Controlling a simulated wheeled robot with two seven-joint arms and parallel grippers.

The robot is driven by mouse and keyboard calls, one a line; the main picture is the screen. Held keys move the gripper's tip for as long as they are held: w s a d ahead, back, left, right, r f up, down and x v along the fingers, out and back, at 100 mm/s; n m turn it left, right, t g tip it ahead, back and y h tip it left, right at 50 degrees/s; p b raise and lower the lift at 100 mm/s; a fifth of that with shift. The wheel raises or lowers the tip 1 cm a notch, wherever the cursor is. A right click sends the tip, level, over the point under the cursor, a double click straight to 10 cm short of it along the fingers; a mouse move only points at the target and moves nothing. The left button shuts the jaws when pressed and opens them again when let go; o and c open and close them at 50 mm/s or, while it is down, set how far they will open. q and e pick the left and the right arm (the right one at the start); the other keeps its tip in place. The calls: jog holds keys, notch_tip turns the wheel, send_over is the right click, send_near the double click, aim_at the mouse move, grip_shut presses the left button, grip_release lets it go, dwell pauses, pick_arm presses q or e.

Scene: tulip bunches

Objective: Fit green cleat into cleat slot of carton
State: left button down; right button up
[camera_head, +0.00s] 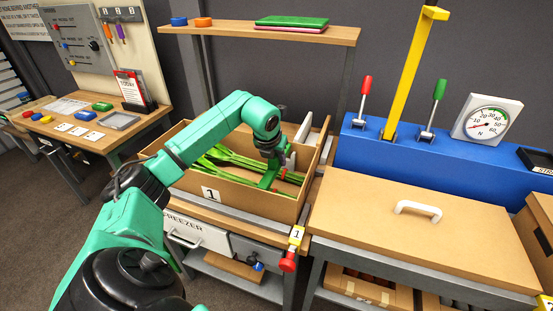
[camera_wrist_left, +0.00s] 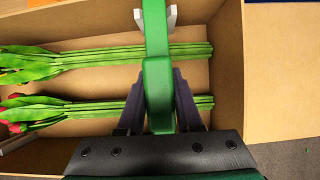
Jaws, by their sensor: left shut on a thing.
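My left gripper (camera_head: 272,158) is down at the open brown carton (camera_head: 250,200), which bears a "1" label. It is shut on the green cleat (camera_head: 267,180). In the left wrist view the cleat (camera_wrist_left: 158,88) runs away from between the dark fingers (camera_wrist_left: 160,102). Its far end lies at a small light-grey bracket (camera_wrist_left: 170,16) at the carton's far wall, which looks like the cleat slot. I cannot tell whether the cleat is seated in it. Tulip bunches (camera_wrist_left: 90,60) with green stems lie in the carton, below the cleat. My right gripper is out of view.
A lidded box with a white handle (camera_head: 418,210) stands right of the carton. Behind it is a blue console (camera_head: 360,150) with levers and a dial (camera_head: 487,120). A shelf (camera_head: 270,33) spans behind the carton. A red-ended knob (camera_head: 288,262) hangs at the front.

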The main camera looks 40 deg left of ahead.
aim_at(277, 170)
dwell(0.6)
pick_arm(q)
jog(key=shift+f+b, duration=1.8)
jog(key=shift+f, duration=0.5)
jog(key=c, duration=0.5)
grip_release()
jog(key=shift+r, duration=0.1)
jog(key=shift+s+r, duration=0.15)
jog(key=shift+r, duration=0.2)
jog(key=b+v, duration=0.1)
jog(key=v, duration=1.3)
jog(key=shift+d, duration=0.1)
jog(key=shift+f, duration=0.1)
